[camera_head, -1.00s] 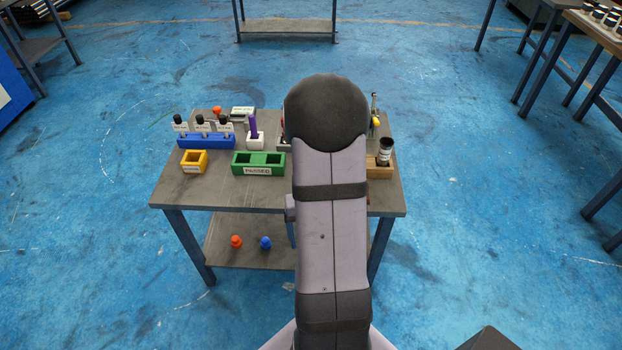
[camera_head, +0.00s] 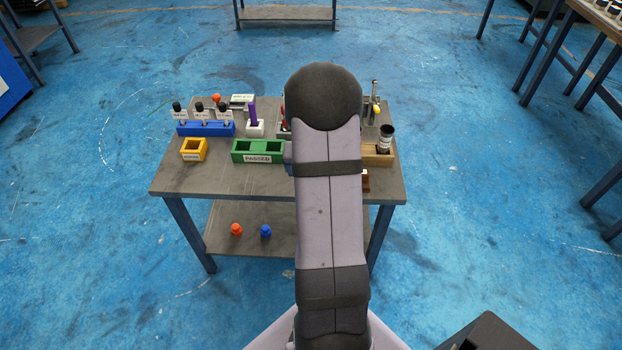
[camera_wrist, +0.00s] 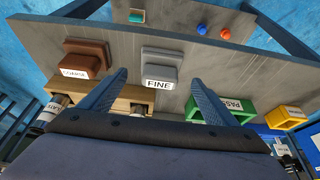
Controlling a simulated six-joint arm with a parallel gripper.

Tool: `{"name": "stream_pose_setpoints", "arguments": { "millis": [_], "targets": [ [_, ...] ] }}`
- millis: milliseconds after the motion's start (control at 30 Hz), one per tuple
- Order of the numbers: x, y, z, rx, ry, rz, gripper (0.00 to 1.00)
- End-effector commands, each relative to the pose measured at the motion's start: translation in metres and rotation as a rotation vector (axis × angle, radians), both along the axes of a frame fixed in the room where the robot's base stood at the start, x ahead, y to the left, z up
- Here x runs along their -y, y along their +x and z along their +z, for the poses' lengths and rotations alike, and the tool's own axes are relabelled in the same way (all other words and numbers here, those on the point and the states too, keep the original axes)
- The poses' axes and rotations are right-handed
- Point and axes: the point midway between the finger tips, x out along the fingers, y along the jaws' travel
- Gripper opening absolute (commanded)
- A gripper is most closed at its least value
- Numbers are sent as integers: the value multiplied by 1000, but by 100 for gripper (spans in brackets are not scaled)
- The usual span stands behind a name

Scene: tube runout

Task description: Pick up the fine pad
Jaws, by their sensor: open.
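The fine pad is a grey block with a white "FINE" label (camera_wrist: 160,66). In the wrist view it sits on the table, beyond and between my fingertips. My gripper (camera_wrist: 159,79) is open, its two blue fingers spread to either side of the pad, with nothing held. I cannot tell how far above the pad the fingertips are. In the head view my arm hides the fine pad and my gripper.
A brown labelled pad (camera_wrist: 87,57) lies beside the fine pad; its edge shows in the head view (camera_head: 366,181). A wooden holder (camera_head: 371,160), green "PASSED" box (camera_head: 258,157) and yellow box (camera_head: 193,157) are nearby. The table's (camera_head: 225,185) front strip is clear.

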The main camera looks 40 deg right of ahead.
Motion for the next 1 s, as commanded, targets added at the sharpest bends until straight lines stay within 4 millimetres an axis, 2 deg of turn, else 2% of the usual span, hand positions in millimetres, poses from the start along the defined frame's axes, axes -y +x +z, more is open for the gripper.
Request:
{"name": "stream_pose_setpoints", "arguments": {
  "millis": [167, 600, 900, 933, 1000],
  "targets": [
    [1, 1, -6, -2, 1, 1, 83],
    [13, 14, -45, -1, 1, 0, 83],
    [14, 14, -48, -1, 1, 0, 83],
    [14, 14, -48, -1, 1, 0, 78],
    [14, 14, -48, -1, 1, 0, 61]
  ]
}}
